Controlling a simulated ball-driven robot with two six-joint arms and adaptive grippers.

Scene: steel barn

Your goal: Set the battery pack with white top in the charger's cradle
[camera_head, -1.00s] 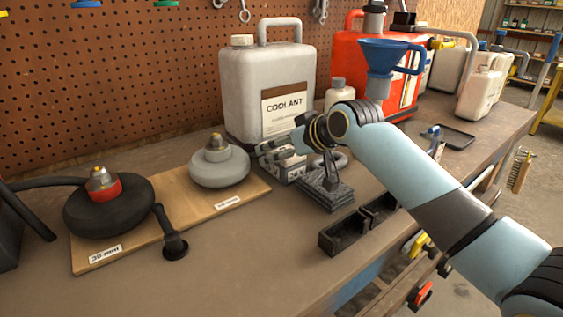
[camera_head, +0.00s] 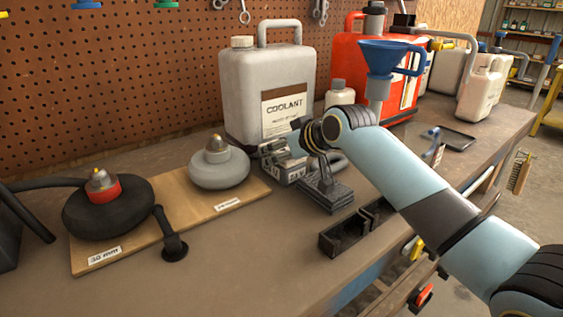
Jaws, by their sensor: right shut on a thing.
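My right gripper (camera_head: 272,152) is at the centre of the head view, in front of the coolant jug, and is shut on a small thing. My fingers and wrist mostly hide that thing, so its white top cannot be made out. Just below the fingers is a grey block with a white lettered label (camera_head: 290,174), partly covered; I cannot tell whether it is the battery pack or the charger. A black ribbed unit with an upright part (camera_head: 326,196) stands right of it. I cannot tell for sure which piece is the cradle. My left gripper is not in view.
The grey coolant jug (camera_head: 236,92) stands close behind the gripper. A black divided tray (camera_head: 343,240) lies near the bench's front edge. A wooden board (camera_head: 177,184) with two round weighted pieces is at left. A blue funnel (camera_head: 385,57) and red can (camera_head: 350,55) stand behind my arm.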

